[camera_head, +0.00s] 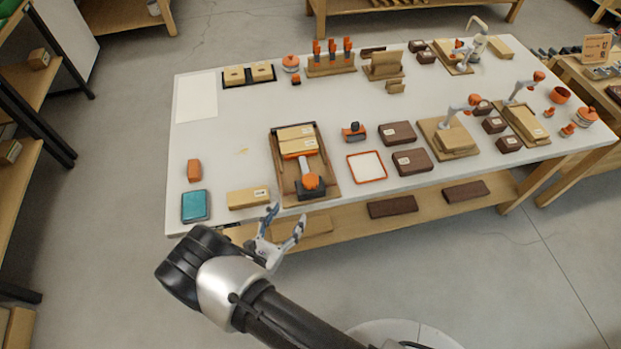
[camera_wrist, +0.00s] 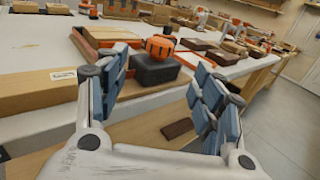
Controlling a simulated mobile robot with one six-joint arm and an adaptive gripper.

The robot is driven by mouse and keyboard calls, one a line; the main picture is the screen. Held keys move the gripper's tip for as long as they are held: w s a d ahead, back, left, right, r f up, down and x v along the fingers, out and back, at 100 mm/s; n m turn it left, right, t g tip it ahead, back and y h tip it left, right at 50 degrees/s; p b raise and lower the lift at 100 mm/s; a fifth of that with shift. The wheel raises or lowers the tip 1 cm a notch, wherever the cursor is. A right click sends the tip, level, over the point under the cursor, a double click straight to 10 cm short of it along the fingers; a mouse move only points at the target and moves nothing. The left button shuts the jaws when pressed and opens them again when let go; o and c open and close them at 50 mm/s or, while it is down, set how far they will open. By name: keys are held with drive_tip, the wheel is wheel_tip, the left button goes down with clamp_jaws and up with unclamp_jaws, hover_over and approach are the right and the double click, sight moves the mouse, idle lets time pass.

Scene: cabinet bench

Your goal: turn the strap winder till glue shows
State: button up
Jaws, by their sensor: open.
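The strap winder appears to be the orange knob (camera_head: 312,182) on a black block, at the near end of a wooden board (camera_head: 328,198). My gripper (camera_head: 287,222) is open and empty just off the table's near edge, apart from the knob. It also shows open in the wrist view (camera_wrist: 163,92). I cannot make out any glue on the blocks.
A wooden block (camera_head: 248,199) and a teal box (camera_head: 195,206) lie left of the board. An orange-rimmed tray (camera_head: 367,167) and dark brown boxes (camera_head: 411,162) stand right of it. A lower shelf (camera_head: 345,213) runs under the table (camera_head: 225,150). The table's left middle is mostly clear.

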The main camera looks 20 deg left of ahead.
sight(311, 179)
drive_tip(key=w, duration=0.4)
drive_tip(key=w+d+b, duration=0.1)
drive_tip(key=w, duration=0.4)
drive_tip(key=w+d, duration=0.1)
drive_tip(key=w, duration=0.4)
drive_tip(key=shift+w, duration=0.2)
drive_tip(key=shift+c, duration=0.4)
drive_tip(key=shift+d, duration=0.1)
drive_tip(key=c, duration=1)
drive_tip(key=h+b, duration=0.1)
drive_tip(key=m+b, duration=0.1)
drive_tip(key=b, duration=0.1)
drive_tip(key=shift+f+h, duration=0.25)
drive_tip(key=shift+h, duration=0.15)
drive_tip(key=m+g+h+b, duration=0.1)
drive_tip(key=h+b, duration=0.1)
drive_tip(key=b, duration=0.1)
drive_tip(key=shift+m, duration=0.4)
drive_tip(key=m+g+h+b, duration=0.1)
drive_tip(key=m+h+b, duration=0.1)
drive_tip(key=b, duration=0.2)
drive_tip(key=shift+h, duration=0.4)
drive_tip(key=shift+r+m+g+h+b, duration=0.2)
drive_tip(key=shift+m+g+h+b, duration=0.3)
drive_tip(key=shift+g+h+b, duration=0.25)
